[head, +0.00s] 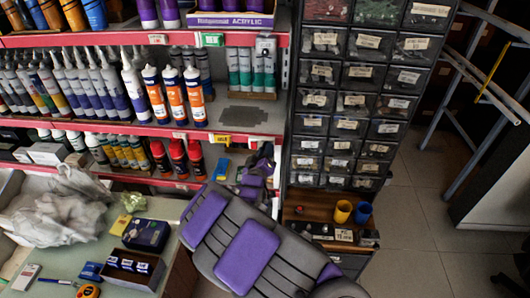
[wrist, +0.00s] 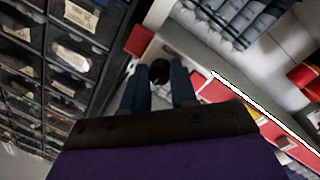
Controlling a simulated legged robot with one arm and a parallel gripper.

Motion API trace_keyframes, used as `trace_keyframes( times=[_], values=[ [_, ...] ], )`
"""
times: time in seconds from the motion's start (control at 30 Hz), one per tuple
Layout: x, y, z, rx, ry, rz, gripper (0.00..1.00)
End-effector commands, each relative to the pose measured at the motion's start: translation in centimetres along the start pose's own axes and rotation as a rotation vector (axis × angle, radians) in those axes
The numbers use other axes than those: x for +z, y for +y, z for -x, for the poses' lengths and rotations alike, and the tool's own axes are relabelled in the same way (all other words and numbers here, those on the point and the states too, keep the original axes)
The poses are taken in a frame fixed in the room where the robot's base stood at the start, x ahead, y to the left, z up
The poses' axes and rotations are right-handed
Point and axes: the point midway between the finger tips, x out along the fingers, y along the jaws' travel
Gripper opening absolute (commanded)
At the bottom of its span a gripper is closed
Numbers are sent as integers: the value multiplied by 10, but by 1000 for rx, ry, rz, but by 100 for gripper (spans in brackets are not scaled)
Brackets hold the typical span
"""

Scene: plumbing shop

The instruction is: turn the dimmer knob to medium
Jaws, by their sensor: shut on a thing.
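The dimmer knob (wrist: 160,70) is a small round black knob in the wrist view. It sits between the two dark fingers of my gripper (wrist: 159,84), which are shut on it. A pale surface shows behind it. In the head view my gripper (head: 263,158) is at the far end of my purple and grey arm, by the right end of the lower shelf.
A black drawer cabinet (head: 347,88) stands close to the right of my gripper. Red-edged shelves (head: 245,118) with tubes and bottles are at the left. A cluttered counter (head: 180,210) is at lower left. Yellow (head: 343,211) and blue (head: 362,212) cups stand right of my arm.

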Motion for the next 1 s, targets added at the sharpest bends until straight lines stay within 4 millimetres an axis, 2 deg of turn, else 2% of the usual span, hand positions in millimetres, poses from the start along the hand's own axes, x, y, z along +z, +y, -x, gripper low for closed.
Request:
trace_keyframes(
  times=[0.27,1.0],
  values=[
    [-1,-3,1,-19,-14,-153,0],
    [-1,-3,1,-77,-74,-845,0]
  ],
)
